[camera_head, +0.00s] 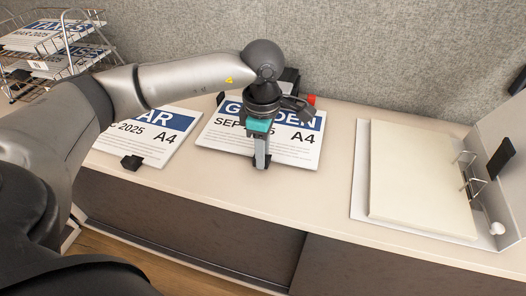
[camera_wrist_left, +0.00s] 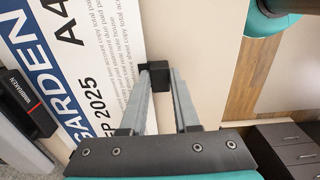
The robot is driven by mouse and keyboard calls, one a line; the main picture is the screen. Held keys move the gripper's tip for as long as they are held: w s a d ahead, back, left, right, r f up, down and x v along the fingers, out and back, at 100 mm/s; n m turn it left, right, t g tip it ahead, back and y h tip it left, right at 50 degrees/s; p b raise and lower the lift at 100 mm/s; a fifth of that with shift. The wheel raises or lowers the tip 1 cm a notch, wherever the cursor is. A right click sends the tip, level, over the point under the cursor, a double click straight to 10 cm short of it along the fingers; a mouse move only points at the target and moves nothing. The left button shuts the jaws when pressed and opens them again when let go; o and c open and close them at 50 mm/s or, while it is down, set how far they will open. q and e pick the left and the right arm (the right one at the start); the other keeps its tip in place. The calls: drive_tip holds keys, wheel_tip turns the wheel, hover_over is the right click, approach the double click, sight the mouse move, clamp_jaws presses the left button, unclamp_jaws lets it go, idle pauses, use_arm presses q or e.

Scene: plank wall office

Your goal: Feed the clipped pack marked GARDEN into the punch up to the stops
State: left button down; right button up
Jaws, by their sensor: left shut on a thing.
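The pack marked GARDEN (camera_head: 217,133) lies flat on the cabinet top, blue band toward the wall. It also shows in the left wrist view (camera_wrist_left: 107,75). My left gripper (camera_head: 262,164) points down at the pack's front edge. Its fingers (camera_wrist_left: 165,80) are shut on the pack's black clip (camera_wrist_left: 182,74). The black punch (camera_wrist_left: 25,97) is close against the pack's blue-band edge; whether the edge is inside its slot I cannot tell. In the head view the punch (camera_head: 291,76) is mostly hidden behind my gripper. My right gripper is not in view.
Another pack (camera_head: 150,137), its title ending in AR, lies left with a black clip (camera_head: 131,162). An open ring binder (camera_head: 358,205) holding cream sheets lies right. A wire rack (camera_head: 70,60) stands back left. The top is clear between GARDEN and the binder.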

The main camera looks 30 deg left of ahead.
use_arm(q)
drive_tip(key=shift+a, duration=0.25)
idle(0.5)
drive_tip(key=c, duration=0.6)
unclamp_jaws()
drive_tip(key=shift+s+d+r+p, duration=0.1)
drive_tip(key=shift+r+p, duration=2.25)
drive_tip(key=shift+r, duration=5.3)
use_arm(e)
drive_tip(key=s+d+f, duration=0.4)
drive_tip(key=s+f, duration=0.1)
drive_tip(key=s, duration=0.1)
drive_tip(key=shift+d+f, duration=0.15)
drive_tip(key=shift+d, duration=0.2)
